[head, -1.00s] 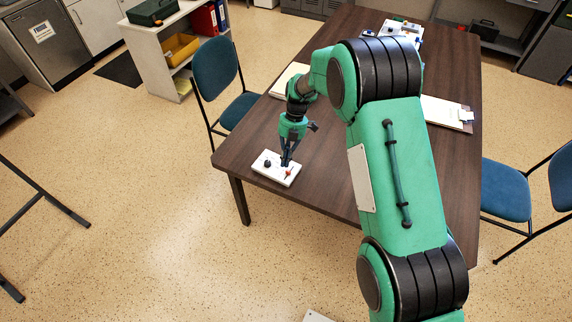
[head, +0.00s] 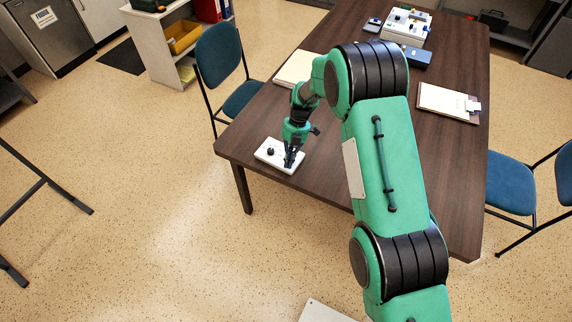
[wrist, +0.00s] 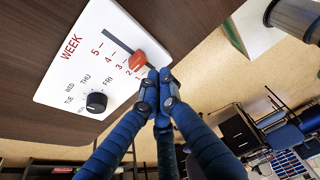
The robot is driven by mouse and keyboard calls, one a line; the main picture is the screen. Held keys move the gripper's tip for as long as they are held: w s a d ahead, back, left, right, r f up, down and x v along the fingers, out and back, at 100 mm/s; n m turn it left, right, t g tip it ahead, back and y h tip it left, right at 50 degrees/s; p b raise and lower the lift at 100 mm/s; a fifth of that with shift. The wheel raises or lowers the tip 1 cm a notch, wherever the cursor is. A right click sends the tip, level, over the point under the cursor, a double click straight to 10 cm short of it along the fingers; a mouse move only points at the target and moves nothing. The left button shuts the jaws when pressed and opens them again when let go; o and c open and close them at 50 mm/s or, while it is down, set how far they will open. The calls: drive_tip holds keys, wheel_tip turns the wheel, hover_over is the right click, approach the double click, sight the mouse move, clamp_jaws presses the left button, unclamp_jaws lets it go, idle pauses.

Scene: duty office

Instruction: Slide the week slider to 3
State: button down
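The white panel (wrist: 75,75) marked WEEK lies on the table's near left corner; it also shows in the head view (head: 268,155). In the wrist view its red slider knob (wrist: 137,61) sits in a dark slot (wrist: 115,41), beside about the 2 mark on the scale of 1 to 5. My gripper (wrist: 159,76) has its fingertips together with nothing seen between them. They are at the knob's side toward the 1 end, very close; I cannot tell if they touch. In the head view my gripper (head: 289,163) is low over the panel and hides the red knob.
A black day dial (wrist: 97,102) is on the same panel. On the wooden table (head: 330,185) are a clipboard (head: 446,101), a pale folder (head: 297,69) and a white device (head: 407,27) at the far end. Blue chairs (head: 220,58) stand on both sides.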

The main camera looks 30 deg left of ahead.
drive_tip(key=shift+w, duration=0.45)
drive_tip(key=shift+w+d+b, duration=0.1)
drive_tip(key=shift+w+b, duration=0.25)
drive_tip(key=shift+w, duration=0.4)
drive_tip(key=shift+s, duration=1.15)
drive_tip(key=shift+s+a+r, duration=0.1)
drive_tip(key=shift+s+a, duration=0.1)
drive_tip(key=shift+s, duration=0.75)
drive_tip(key=p+v, duration=0.1)
drive_tip(key=v, duration=0.8)
drive_tip(key=shift+w+r, duration=0.25)
drive_tip(key=shift+r, duration=0.1)
